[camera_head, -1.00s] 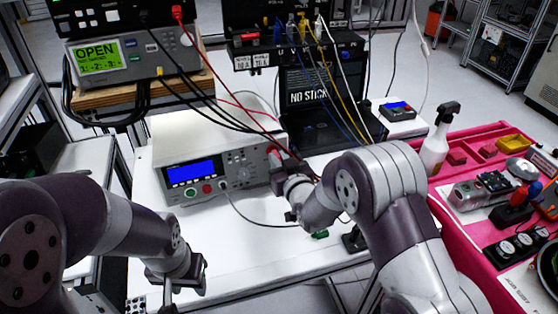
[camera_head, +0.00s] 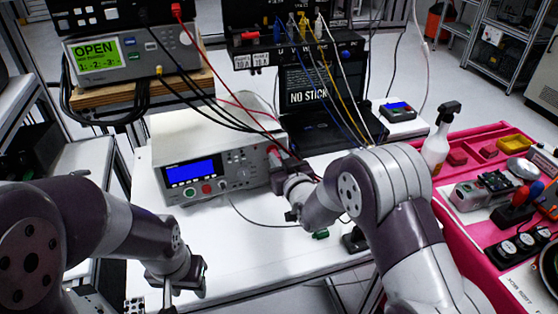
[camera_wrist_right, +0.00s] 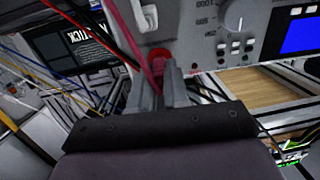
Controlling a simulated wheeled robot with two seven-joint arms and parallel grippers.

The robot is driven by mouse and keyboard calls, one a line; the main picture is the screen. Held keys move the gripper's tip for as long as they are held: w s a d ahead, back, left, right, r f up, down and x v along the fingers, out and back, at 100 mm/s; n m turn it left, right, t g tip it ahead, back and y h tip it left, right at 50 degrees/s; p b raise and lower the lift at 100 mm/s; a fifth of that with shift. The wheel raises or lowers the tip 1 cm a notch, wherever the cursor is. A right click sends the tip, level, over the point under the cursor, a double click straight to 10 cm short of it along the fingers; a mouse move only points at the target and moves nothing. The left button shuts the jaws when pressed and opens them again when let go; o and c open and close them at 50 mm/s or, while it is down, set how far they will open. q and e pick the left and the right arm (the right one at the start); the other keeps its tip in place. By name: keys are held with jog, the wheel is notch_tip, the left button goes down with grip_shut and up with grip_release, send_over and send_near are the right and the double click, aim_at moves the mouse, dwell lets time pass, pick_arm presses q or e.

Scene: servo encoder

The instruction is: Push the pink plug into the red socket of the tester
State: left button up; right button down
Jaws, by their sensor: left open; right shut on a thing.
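The tester (camera_head: 215,168) is a white box with a blue display and a green button, standing on the white table. My right gripper (camera_head: 279,164) is at the right end of its front panel, shut on the pink plug. In the right wrist view, my right gripper's fingers (camera_wrist_right: 160,92) hold the pink plug (camera_wrist_right: 172,76) directly in front of the red socket (camera_wrist_right: 159,54). The plug's tip is hidden, so I cannot tell how deep it sits. My left gripper (camera_head: 180,287) is open and empty, low at the left front of the table.
A black laptop (camera_head: 320,125) stands behind the tester. Several cables hang from the instruments above across the tester's right side. A green connector (camera_head: 320,234) lies on the table. A spray bottle (camera_head: 438,140) and pink tray (camera_head: 455,215) are at the right.

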jog(key=shift+w, duration=0.15)
jog(key=c, duration=1)
grip_release()
jog(key=v, duration=0.7)
